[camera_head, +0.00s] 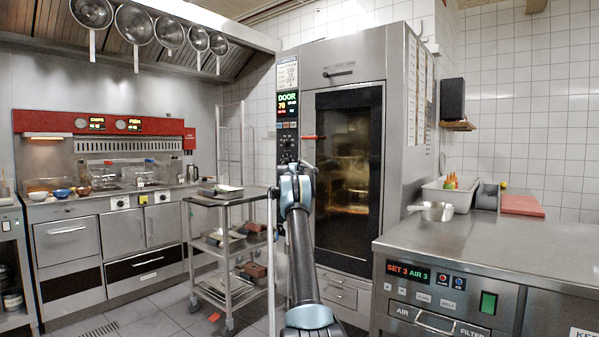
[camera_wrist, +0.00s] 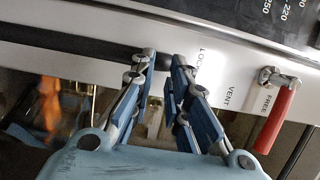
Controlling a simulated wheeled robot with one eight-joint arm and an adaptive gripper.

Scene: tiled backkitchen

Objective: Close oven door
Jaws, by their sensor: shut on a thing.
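The tall steel oven stands in the middle of the head view, with its dark-glass oven door (camera_head: 347,165) facing me. The door lies nearly in line with the oven front; I cannot tell whether it is fully shut. A red lever (camera_head: 314,137) sticks out at its left side. In the wrist view the red lever (camera_wrist: 276,118) is beside the word FREE on a pale strip. My gripper (camera_head: 295,168) is at the door's left edge, below the lever. In the wrist view its fingertips (camera_wrist: 164,62) are close together at the end of a dark bar (camera_wrist: 80,47); the contact is partly hidden.
A steel counter (camera_head: 480,237) with a pan (camera_head: 437,211) stands close on the right. A wheeled trolley (camera_head: 229,199) with trays is left of my arm. Fryers (camera_head: 103,243) line the left wall. Open tiled floor (camera_head: 178,316) shows at front left.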

